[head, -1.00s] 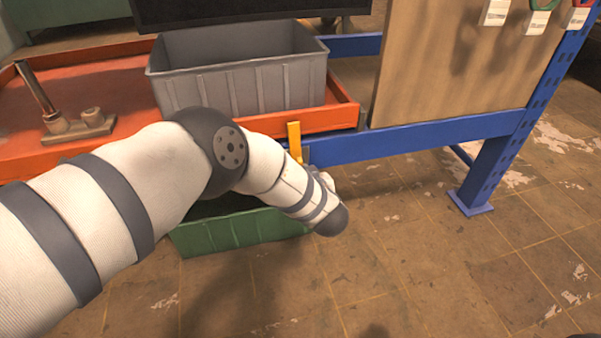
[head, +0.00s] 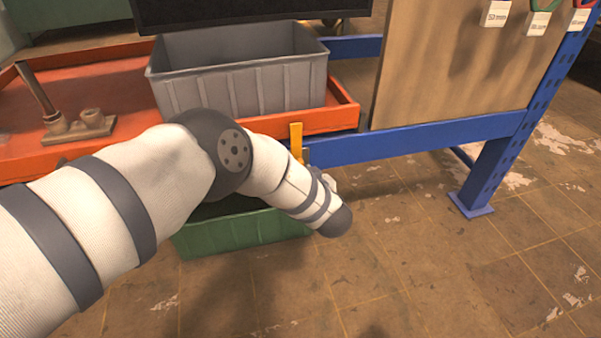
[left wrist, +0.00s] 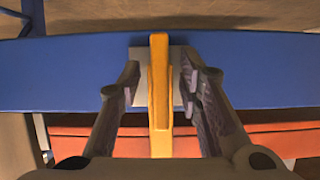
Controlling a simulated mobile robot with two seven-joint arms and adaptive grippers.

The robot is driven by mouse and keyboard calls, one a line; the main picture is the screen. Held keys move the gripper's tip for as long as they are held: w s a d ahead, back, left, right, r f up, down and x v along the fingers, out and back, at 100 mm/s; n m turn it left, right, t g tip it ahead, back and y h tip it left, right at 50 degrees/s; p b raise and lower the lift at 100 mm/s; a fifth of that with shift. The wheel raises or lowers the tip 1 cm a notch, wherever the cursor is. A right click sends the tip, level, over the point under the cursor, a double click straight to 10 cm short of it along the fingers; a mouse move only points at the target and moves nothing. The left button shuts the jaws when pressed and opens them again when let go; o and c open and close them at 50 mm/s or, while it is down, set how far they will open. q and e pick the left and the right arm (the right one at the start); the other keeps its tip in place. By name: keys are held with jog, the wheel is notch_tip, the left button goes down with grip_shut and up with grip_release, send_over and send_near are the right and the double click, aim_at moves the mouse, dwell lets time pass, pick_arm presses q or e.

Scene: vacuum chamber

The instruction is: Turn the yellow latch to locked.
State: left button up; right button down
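The yellow latch (head: 296,141) stands upright at the corner where the orange tray meets the blue beam in the head view. In the left wrist view the latch (left wrist: 160,90) runs vertically between my left gripper's fingers, in front of a light plate on the blue beam. My left gripper (left wrist: 160,85) is open, with one finger on each side of the latch and a visible gap on both sides. In the head view my left arm hides that gripper. My right gripper is in neither view.
The orange tray (head: 345,117) holds a grey bin (head: 240,85) and a small fixture (head: 80,127). A green bin (head: 240,235) is below, partly behind my arm. The blue beam (head: 420,138) leads to a blue leg, with a wooden panel (head: 450,60) above. Floor to the right is clear.

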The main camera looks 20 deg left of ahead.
pick_arm(q)
jog(key=v, duration=1.2)
jog(key=shift+d, duration=0.1)
